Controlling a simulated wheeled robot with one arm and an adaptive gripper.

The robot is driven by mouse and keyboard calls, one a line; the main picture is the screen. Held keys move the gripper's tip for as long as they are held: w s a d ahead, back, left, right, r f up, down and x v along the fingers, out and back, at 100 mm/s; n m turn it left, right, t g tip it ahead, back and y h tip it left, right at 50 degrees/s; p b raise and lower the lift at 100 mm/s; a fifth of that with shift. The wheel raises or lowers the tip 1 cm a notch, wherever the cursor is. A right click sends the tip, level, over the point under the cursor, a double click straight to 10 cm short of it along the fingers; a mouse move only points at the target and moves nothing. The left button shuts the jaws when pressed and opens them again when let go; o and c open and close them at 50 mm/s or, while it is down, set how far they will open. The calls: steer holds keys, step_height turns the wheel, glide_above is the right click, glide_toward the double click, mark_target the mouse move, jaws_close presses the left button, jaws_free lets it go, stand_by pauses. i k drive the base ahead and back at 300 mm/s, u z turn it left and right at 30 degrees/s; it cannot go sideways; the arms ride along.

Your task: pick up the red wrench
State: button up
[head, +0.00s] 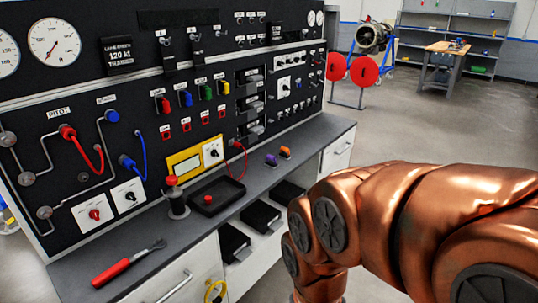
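A wrench with a red handle (112,272) and a dark grey metal head lies on the grey counter (78,266) in front of the control panel, at the lower left of the head view. It lies flat, its head pointing right and away from me. My copper-coloured arm fills the lower right of the view, well apart from the wrench. My gripper is outside the frame.
A dark joystick (177,203) with a red top and a black tray (210,196) stand right of the wrench. The control panel (150,110) rises behind the counter. Drawers and open shelves are below. Open floor (400,125) lies right of the counter, before a workbench (441,60).

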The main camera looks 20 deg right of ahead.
mark_target(114, 270)
steer(key=u, duration=1.1)
